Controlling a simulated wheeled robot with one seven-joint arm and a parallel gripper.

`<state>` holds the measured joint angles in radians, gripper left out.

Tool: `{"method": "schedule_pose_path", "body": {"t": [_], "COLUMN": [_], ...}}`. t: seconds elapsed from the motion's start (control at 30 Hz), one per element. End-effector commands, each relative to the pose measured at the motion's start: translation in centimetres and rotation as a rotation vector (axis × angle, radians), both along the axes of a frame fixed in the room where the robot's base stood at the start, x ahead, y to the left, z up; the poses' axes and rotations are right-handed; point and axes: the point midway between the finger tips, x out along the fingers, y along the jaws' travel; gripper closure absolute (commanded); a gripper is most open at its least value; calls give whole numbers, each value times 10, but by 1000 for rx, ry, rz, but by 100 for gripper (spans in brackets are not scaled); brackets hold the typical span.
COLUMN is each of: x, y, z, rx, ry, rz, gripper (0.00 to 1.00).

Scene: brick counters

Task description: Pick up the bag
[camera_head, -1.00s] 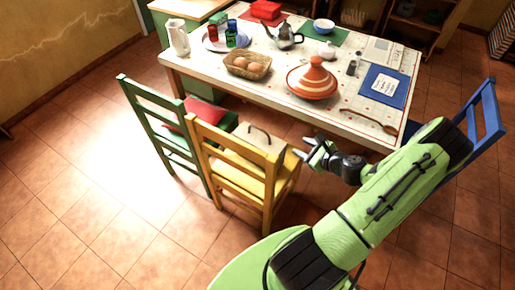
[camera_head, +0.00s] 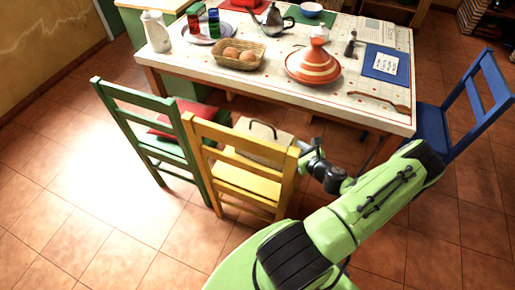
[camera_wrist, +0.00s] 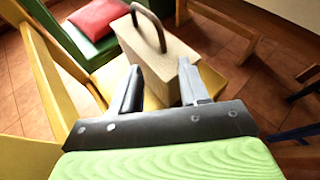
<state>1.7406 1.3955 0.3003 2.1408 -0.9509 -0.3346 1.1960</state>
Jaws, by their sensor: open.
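The bag (camera_head: 262,142) is beige and boxy with a dark arched handle on top. It stands on the seat of the yellow chair (camera_head: 232,182), partly hidden behind the chair's back in the head view. In the wrist view the bag (camera_wrist: 172,62) stands upright just ahead of the fingers, its dark handle (camera_wrist: 148,25) rising at the upper middle. My gripper (camera_wrist: 160,90) is open, with one finger on each side of the bag's near end in that view. I cannot tell whether the fingers touch it. In the head view my gripper (camera_head: 306,150) is at the chair's right side.
A table (camera_head: 215,72) with a tagine (camera_head: 313,66), a basket of eggs (camera_head: 240,54) and other tableware stands behind the chair. A green chair (camera_head: 150,135) with a red cushion is at left, a blue chair (camera_head: 470,110) at right. The floor at left is clear.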

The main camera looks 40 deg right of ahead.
Motion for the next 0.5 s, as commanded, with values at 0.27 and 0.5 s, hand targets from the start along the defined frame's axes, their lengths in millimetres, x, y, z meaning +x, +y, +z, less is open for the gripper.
{"method": "schedule_pose_path", "body": {"t": [0.27, 0.5], "x": [40, 88], "y": [-8, -19], "z": [-21, -40], "rx": [-4, -2], "ry": [0, 1], "rz": [6, 3], "gripper": [56, 56]}}
